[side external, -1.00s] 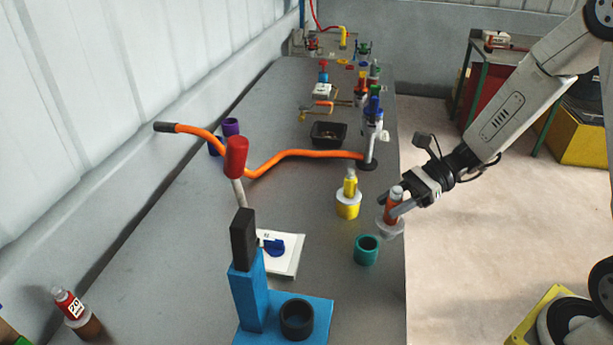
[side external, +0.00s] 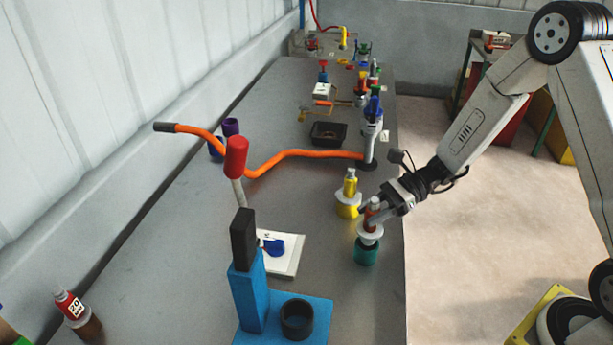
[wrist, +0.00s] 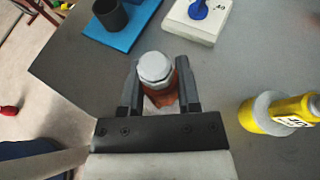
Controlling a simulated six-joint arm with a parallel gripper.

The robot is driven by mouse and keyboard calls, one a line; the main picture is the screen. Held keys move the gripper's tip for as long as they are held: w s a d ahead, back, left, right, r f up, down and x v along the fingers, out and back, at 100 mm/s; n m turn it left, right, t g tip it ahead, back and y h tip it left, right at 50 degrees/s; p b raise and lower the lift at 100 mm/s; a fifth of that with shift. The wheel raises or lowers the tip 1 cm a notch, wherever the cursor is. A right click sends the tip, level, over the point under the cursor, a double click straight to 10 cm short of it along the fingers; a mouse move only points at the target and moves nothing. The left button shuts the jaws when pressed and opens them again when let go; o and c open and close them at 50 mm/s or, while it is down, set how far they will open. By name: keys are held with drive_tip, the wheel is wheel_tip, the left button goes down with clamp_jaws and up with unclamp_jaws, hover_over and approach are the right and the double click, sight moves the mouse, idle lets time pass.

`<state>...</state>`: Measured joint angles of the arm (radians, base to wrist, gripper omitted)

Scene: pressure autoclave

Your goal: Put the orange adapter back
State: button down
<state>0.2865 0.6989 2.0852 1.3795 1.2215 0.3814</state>
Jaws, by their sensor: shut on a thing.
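The orange adapter (side external: 373,217) has an orange-red body, a grey-white top and a white flange. My gripper (side external: 369,212) is shut on its body and holds it upright. In the side view the adapter is directly above the green cup-shaped holder (side external: 365,254), its flange at or just over the holder's rim. I cannot tell whether they touch. In the wrist view the adapter (wrist: 158,76) stands between the two fingers (wrist: 158,92), and the green holder is hidden beneath it.
A yellow adapter (side external: 348,200) stands close by, behind and left of my gripper. The blue press (side external: 265,300) with a dark cup (side external: 297,320) is at front left. A white plate with a blue piece (side external: 285,262) lies between. The table's right edge is near.

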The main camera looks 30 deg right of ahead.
drive_tip(key=shift+f, duration=1.5)
drive_tip(key=shift+f, duration=0.45)
drive_tip(key=shift+c, duration=1.6)
unclamp_jaws()
drive_tip(key=shift+r, duration=0.15)
drive_tip(key=shift+d+r, duration=0.1)
drive_tip(key=shift+r, duration=0.3)
drive_tip(key=v, duration=1.2)
drive_tip(key=shift+f, duration=0.15)
drive_tip(key=shift+s, duration=0.1)
